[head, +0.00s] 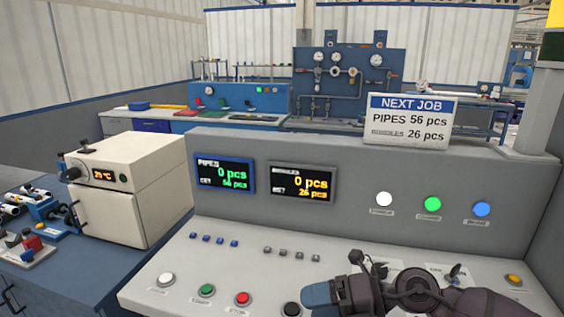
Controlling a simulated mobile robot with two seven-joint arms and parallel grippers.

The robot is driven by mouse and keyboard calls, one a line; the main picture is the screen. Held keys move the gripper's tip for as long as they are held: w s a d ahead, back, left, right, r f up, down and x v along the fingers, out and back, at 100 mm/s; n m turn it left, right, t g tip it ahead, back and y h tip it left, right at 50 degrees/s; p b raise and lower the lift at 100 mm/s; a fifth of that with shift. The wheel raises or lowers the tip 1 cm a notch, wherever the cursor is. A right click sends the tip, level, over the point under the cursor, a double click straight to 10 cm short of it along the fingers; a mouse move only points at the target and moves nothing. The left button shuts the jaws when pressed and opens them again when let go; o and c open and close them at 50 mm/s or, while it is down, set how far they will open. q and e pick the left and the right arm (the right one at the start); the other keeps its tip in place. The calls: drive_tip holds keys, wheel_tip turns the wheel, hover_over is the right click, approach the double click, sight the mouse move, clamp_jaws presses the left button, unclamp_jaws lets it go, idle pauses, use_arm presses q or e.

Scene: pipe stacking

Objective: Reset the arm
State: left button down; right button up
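My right arm comes in from the lower right, low over the sloping grey control console (215,262). Its end, with my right gripper (322,297), is at the bottom edge of the view, close to the black button (291,309). The fingers are not clear, so I cannot tell whether it is open or shut, or whether it touches the panel. The arm covers part of the console's right side. My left gripper is not in view.
The console has a green button (206,290), a red button (243,299) and two displays reading 0 pcs (225,173). A sign (410,120) stands on top. A cream oven-like box (130,185) stands on the blue bench at left. The console's left front is clear.

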drive_tip(key=w+d+r+m+t+y, duration=0.1)
drive_tip(key=d+r+m+t, duration=0.35)
drive_tip(key=m+t, duration=0.95)
drive_tip(key=s+d+f+m+t+h, duration=0.1)
drive_tip(key=d+f+m+t+h, duration=0.35)
drive_tip(key=d+m+h, duration=0.9)
drive_tip(key=s+d+f+m+g+h, duration=0.2)
drive_tip(key=s+f+m+g, duration=0.3)
drive_tip(key=s+f+g, duration=0.5)
drive_tip(key=s+d+f+m+g+h, duration=0.1)
drive_tip(key=s+f+m+g, duration=0.45)
drive_tip(key=s, duration=0.75)
drive_tip(key=w+f+n+t, duration=0.1)
drive_tip(key=w+f+t, duration=0.6)
drive_tip(key=f, duration=0.4)
drive_tip(key=shift+w+t, duration=0.25)
drive_tip(key=shift+t, duration=0.05)
drive_tip(key=shift+d+y, duration=0.1)
drive_tip(key=shift+y, duration=0.15)
